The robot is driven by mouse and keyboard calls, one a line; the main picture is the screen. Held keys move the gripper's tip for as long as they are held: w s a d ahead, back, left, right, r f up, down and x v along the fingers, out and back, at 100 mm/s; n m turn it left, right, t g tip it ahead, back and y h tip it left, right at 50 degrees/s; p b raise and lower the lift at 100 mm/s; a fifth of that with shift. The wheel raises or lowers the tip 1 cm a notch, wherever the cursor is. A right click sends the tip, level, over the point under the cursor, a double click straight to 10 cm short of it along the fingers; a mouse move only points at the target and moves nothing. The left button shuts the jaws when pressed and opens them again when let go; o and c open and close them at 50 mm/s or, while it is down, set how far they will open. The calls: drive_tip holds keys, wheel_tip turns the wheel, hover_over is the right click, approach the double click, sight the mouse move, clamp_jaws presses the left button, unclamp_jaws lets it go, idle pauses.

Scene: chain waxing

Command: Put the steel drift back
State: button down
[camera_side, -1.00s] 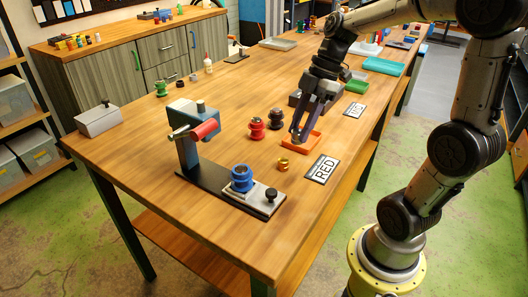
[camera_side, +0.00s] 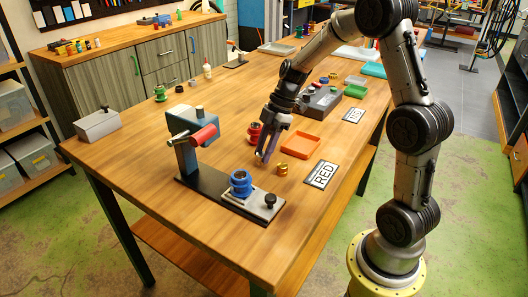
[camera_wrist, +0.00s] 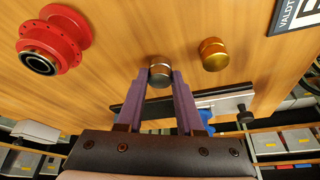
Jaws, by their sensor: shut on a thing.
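The steel drift (camera_wrist: 160,72) shows in the wrist view as a short, round, silvery end between my fingertips. My gripper (camera_wrist: 158,85) is shut on it, with a purple finger on either side. In the side view my gripper (camera_side: 266,155) points down over the table, between the red hub (camera_side: 254,133) and the small gold piece (camera_side: 282,168). The drift is too small to make out there. I cannot tell whether its lower end touches the table.
The press (camera_side: 186,140) stands at left on a black base, with a blue hub (camera_side: 241,184) on its front plate. Wood left of the red hub is clear.

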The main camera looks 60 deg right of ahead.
drive_tip(key=shift+f, duration=0.35)
drive_tip(key=c, duration=0.5)
unclamp_jaws()
drive_tip(key=shift+f, duration=0.15)
drive_tip(key=shift+c, duration=0.2)
drive_tip(key=v, duration=1.1)
drive_tip(key=s+a+r+m+h, duration=0.3)
drive_tip(key=s+a+r+m, duration=0.25)
drive_tip(key=s+a, duration=0.45)
drive_tip(key=s+a+f+m+t, duration=0.1)
drive_tip(key=s+m, duration=0.2)
drive_tip(key=s, duration=0.2)
drive_tip(key=s+a+f+m+t+h, duration=0.1)
drive_tip(key=s+a+m+t, duration=0.1)
drive_tip(key=s+m, duration=0.2)
drive_tip(key=shift+s+f+t, duration=0.25)
drive_tip(key=shift+s+t, duration=0.05)
drive_tip(key=shift+s, duration=0.15)
